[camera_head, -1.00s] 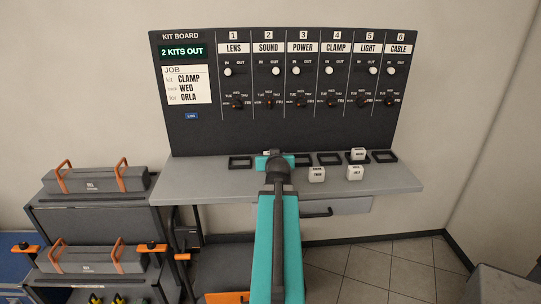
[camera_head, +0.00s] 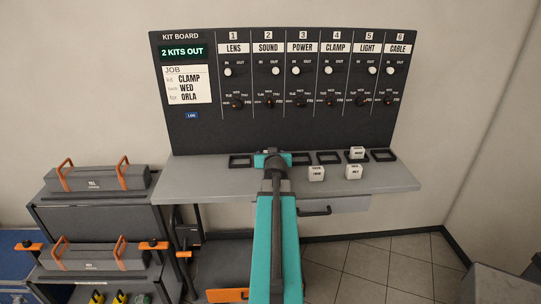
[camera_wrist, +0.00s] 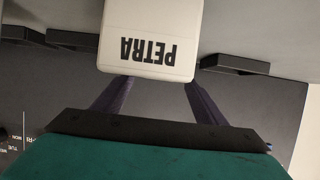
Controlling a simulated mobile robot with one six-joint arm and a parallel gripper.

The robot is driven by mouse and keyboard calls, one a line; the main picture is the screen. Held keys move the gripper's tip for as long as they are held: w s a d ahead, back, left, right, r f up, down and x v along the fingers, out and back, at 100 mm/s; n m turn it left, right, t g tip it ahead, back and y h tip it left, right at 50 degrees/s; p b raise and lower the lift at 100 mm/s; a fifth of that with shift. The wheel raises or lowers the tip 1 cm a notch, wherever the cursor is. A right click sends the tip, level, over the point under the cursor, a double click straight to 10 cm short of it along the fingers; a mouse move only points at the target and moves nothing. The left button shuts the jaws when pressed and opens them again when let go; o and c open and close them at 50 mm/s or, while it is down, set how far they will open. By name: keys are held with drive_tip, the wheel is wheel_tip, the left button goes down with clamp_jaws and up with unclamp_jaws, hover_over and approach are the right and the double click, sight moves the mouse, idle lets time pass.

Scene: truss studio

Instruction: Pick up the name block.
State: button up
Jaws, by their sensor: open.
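A white name block lettered PETRA (camera_wrist: 150,40) fills the top middle of the wrist view, its lettering upside down. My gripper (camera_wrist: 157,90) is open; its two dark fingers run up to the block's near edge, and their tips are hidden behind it. I cannot tell whether the block stands between them. In the head view my gripper (camera_head: 272,156) is over the shelf, and my arm hides what is beneath it. Three other white blocks show to its right: one at the front (camera_head: 317,173), one farther right (camera_head: 354,172) and one behind (camera_head: 357,153). Their lettering is too small to read surely.
The grey shelf (camera_head: 215,185) carries a row of dark frames, such as one at left (camera_head: 240,160). The kit board (camera_head: 215,135) rises behind; its job card (camera_head: 188,84) reads CLAMP, WED, ORLA. Grey cases with orange handles (camera_head: 98,178) stand at left.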

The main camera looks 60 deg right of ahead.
drive_tip(key=shift+x, duration=1.05)
drive_tip(key=shift+c, duration=0.2)
drive_tip(key=c, duration=1.1)
